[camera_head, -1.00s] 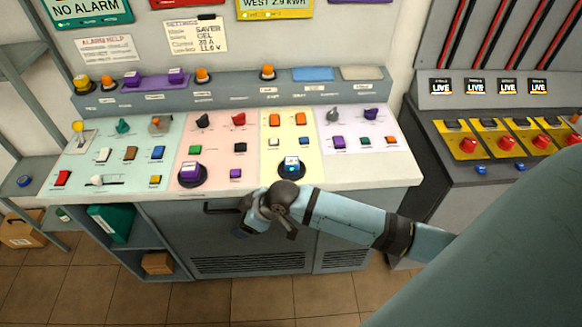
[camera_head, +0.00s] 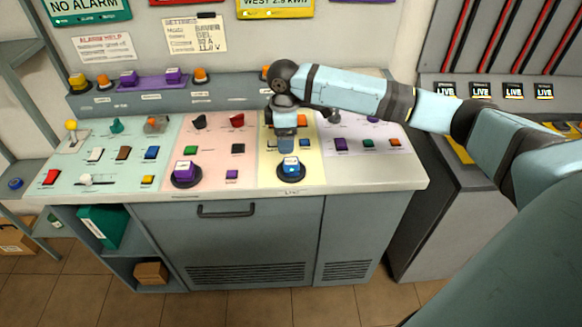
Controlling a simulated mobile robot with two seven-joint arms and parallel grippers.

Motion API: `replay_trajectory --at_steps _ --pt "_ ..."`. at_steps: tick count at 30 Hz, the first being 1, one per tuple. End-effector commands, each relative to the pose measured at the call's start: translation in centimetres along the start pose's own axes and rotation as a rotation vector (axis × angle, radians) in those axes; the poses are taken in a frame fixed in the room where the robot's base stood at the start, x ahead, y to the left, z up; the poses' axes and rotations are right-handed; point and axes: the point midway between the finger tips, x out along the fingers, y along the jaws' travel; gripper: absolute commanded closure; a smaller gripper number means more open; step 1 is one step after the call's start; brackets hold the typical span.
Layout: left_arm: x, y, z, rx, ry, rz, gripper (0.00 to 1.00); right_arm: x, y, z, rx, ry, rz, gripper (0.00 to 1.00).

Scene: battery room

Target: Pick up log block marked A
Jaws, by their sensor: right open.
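My right gripper (camera_head: 286,143) points down over the yellow panel of the console. It hangs just above a blue block with a white mark (camera_head: 291,167), which sits on a round black base. Its fingers are open, and I see nothing between them. A purple block (camera_head: 186,172) sits on another round black base on the pink panel. Two more purple blocks, one on the left (camera_head: 128,78) and one on the right (camera_head: 174,76), stand on a purple strip on the back ledge. I cannot read a letter A on any block. My left gripper is not in view.
The console (camera_head: 140,193) carries many small switches and knobs close around the blocks. A drawer handle (camera_head: 226,210) juts from the console's front.

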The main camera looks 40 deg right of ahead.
Motion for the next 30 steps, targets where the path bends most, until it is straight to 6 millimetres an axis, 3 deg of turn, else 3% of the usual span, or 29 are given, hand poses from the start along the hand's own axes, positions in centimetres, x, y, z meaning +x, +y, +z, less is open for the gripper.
replay_trajectory --at_steps 6,14,21,30 --pt "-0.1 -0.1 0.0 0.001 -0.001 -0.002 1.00 4.0 0.0 0.0 0.001 -0.001 -0.001 0.23" --pt "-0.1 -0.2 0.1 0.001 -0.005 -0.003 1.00 5.9 0.0 0.1 0.000 0.000 0.000 0.23" --pt "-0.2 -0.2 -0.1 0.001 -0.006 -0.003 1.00 9.5 0.1 0.3 0.000 0.001 0.000 0.23" --pt "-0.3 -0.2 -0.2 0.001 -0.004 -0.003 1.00 10.3 0.2 0.3 -0.001 0.002 0.002 0.23"
